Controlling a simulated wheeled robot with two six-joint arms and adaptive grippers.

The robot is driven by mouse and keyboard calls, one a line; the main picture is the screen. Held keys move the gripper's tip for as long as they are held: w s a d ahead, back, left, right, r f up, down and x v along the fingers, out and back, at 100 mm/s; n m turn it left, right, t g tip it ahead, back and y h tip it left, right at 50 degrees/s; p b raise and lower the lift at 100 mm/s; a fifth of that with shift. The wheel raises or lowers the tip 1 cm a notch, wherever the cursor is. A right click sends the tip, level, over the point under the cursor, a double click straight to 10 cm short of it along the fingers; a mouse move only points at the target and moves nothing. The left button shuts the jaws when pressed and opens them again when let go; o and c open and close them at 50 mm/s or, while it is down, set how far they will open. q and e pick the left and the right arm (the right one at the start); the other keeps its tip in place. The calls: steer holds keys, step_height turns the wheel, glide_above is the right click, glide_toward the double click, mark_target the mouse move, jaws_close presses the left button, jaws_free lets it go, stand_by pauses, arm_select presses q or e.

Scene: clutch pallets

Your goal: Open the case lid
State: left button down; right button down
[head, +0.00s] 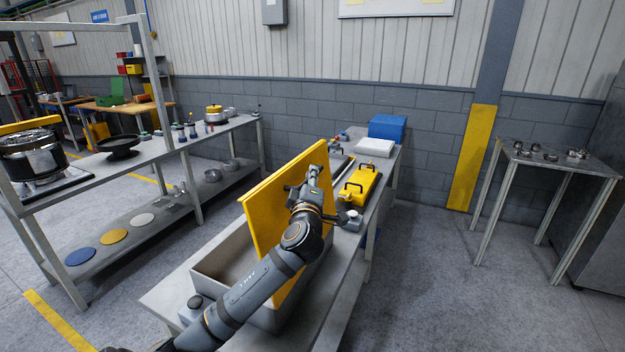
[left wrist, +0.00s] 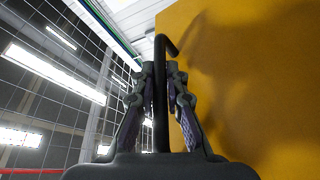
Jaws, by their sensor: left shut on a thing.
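The case (head: 222,262) is an open-topped grey box on the workbench. Its yellow lid (head: 284,190) stands tilted up steeply over it; in the left wrist view the lid (left wrist: 255,85) fills the right side. My left gripper (head: 318,178) is at the lid's upper right side. In the left wrist view its fingers (left wrist: 161,85) are shut around a black bar handle (left wrist: 161,110) beside the lid face. My arm hides part of the lid and the case's right side. My right gripper does not show.
Behind the lid on the same bench lie a yellow case with black handles (head: 359,185), a white box (head: 374,147) and a blue box (head: 388,127). A shelf bench (head: 150,150) stands at left, a small metal table (head: 560,160) at right. The floor between is clear.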

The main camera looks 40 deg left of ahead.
arm_select(q)
steer(key=c, duration=1.4)
jaws_free()
steer(key=shift+a, duration=0.15)
steer(key=shift+o, duration=0.2)
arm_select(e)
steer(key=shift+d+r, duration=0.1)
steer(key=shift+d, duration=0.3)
arm_select(q)
steer(key=shift+s, duration=0.1)
steer(key=v, duration=1.2)
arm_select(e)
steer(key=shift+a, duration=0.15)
